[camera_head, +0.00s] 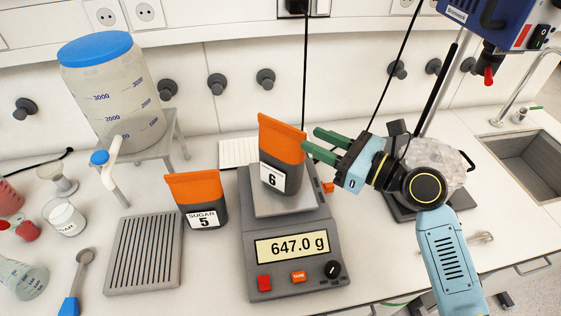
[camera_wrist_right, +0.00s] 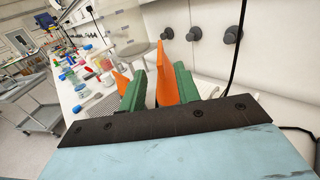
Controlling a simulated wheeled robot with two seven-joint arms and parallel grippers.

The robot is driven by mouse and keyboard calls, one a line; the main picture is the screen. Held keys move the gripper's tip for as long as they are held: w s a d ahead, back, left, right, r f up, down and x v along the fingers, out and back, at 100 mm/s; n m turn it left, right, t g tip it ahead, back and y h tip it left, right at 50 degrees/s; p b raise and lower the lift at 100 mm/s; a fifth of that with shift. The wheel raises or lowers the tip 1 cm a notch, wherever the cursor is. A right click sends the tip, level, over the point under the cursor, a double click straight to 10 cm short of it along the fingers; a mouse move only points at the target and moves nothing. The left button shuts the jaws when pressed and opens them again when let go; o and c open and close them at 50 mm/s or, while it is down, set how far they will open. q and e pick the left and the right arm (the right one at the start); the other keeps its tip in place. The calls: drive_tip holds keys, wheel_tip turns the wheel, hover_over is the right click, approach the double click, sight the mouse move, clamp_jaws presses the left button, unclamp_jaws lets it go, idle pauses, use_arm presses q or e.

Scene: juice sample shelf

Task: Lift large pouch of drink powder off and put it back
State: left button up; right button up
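The large pouch (camera_head: 283,150) has an orange top, a dark body and a label with the number 6. It stands, slightly tilted, on the pan of the grey scale (camera_head: 257,230), which reads 647.0 g. My right gripper (camera_head: 309,139) has green fingers and is open, with its tips at the pouch's upper right edge. In the right wrist view the pouch's orange top (camera_wrist_right: 164,72) shows between the two parted fingers (camera_wrist_right: 158,85). I cannot tell whether they touch it. My left gripper is not in view.
A smaller orange-topped pouch labelled SUGAR 5 (camera_head: 199,203) stands left of the scale. A slotted grey rack (camera_head: 147,250), a large blue-lidded jar (camera_head: 112,95) and small glassware are further left. A sink (camera_head: 535,150) is at the right. Wall knobs line the back.

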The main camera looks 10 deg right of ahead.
sight(288, 127)
drive_tip(key=x, duration=0.7)
drive_tip(key=shift+w+a+p, duration=0.3)
drive_tip(key=shift+w+p, duration=0.05)
drive_tip(key=shift+p, duration=0.05)
clamp_jaws()
idle(1.0)
